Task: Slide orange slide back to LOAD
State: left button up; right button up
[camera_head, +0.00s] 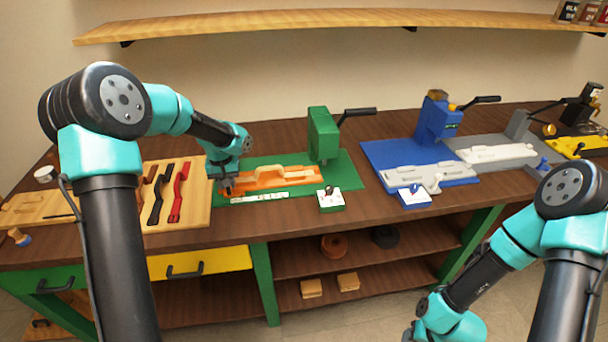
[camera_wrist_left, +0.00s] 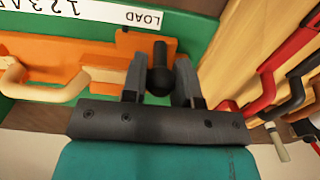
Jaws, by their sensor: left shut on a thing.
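The orange slide (camera_head: 292,177) sits on the green base (camera_head: 345,172) of the green press (camera_head: 322,135). It also shows in the left wrist view (camera_wrist_left: 128,43), with a black ball-ended knob (camera_wrist_left: 158,74) at its end. My left gripper (camera_head: 227,190) is at the slide's left end. In the left wrist view its fingers (camera_wrist_left: 160,82) are shut on the knob, one on each side. A white label strip (camera_head: 258,197) lies along the base's front; its LOAD end (camera_wrist_left: 143,18) is near the knob in the wrist view. My right gripper's fingers do not show.
A small white-topped switch box (camera_head: 330,198) stands at the base's front right. A blue press (camera_head: 437,120) with a grey slide stands further right.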

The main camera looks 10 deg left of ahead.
pick_arm(q)
jog(key=shift+s+a, duration=0.15)
jog(key=shift+a, duration=0.05)
dwell(0.3)
jog(key=shift+s+a, duration=0.35)
jog(key=shift+a, duration=0.45)
jog(key=shift+o, duration=1.1)
jog(key=shift+a, duration=0.2)
jog(key=o, duration=0.5)
jog(key=shift+s+a, duration=0.1)
